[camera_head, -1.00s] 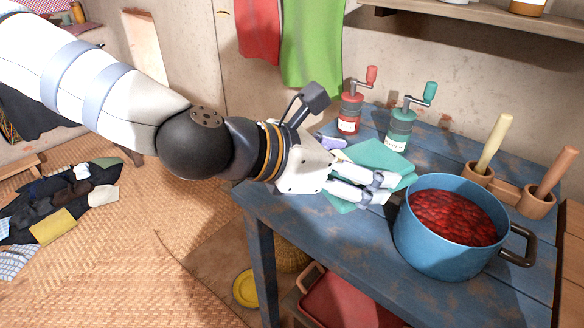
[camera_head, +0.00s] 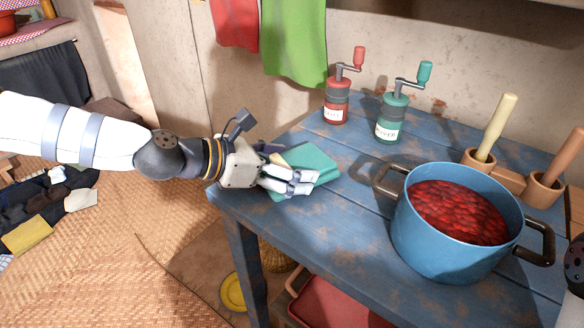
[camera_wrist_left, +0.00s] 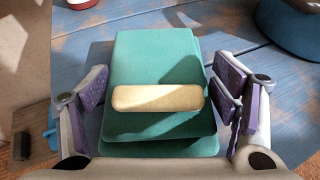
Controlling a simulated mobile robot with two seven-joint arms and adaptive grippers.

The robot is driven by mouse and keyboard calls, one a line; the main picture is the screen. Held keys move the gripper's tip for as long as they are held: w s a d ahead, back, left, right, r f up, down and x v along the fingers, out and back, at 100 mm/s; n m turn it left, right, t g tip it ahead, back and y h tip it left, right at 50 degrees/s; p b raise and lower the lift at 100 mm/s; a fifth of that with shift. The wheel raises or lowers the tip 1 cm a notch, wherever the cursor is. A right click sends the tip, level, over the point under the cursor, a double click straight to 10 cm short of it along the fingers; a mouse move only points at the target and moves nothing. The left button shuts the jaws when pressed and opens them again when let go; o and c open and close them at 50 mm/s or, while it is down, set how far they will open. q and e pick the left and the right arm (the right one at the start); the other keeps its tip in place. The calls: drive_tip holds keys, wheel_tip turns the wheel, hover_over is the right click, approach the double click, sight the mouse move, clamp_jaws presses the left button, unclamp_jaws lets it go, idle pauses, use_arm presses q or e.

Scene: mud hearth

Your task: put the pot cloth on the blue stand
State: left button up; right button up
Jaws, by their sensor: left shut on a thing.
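The pot cloth (camera_head: 318,160) is a folded teal pad at the left part of the blue stand (camera_head: 350,215), a worn blue wooden table. My left gripper (camera_head: 300,182) is shut on it. In the left wrist view the pot cloth (camera_wrist_left: 155,65) lies between the purple-padded fingers, with a pale cream bar (camera_wrist_left: 158,97) across its top. It is low over the tabletop; I cannot tell whether its underside touches the wood.
A blue pot (camera_head: 450,245) of red berries stands right of the cloth. A red grinder (camera_head: 337,100) and a green grinder (camera_head: 392,115) stand behind. Wooden holders with pestles (camera_head: 495,130) are at the right. Bare tabletop lies between the cloth and the pot.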

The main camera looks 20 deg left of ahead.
use_arm(q)
drive_tip(key=shift+f, duration=0.5)
drive_tip(key=shift+r, duration=0.2)
drive_tip(key=shift+f, duration=0.25)
drive_tip(key=o, duration=1.2)
drive_tip(key=shift+r, duration=0.1)
drive_tip(key=shift+c, duration=0.2)
